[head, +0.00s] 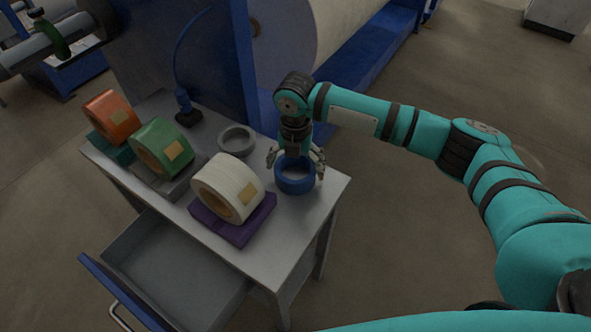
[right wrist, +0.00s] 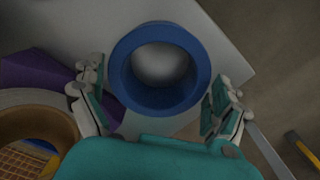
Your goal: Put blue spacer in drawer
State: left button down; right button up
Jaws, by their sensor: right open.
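The blue spacer (head: 295,181) is a thick ring lying flat near the right edge of the grey table. My right gripper (head: 297,168) points down over it, with its fingers apart on either side of the ring. In the right wrist view the blue spacer (right wrist: 160,68) shows between the open fingers of my right gripper (right wrist: 158,105), with small gaps at the sides. The drawer (head: 180,270) under the table is pulled open toward me, and its visible inside is empty. Its blue front (head: 118,290) is at the lower left. My left gripper is not in view.
A white roll (head: 222,188) on a purple block (head: 232,222) stands left of the spacer. Green (head: 160,147) and orange (head: 110,117) rolls are farther left. A grey ring (head: 237,140) lies behind. A blue machine frame (head: 262,60) rises behind the table.

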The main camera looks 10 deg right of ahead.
jog(key=shift+f, duration=0.55)
jog(key=shift+r, duration=0.1)
jog(key=c, duration=1.1)
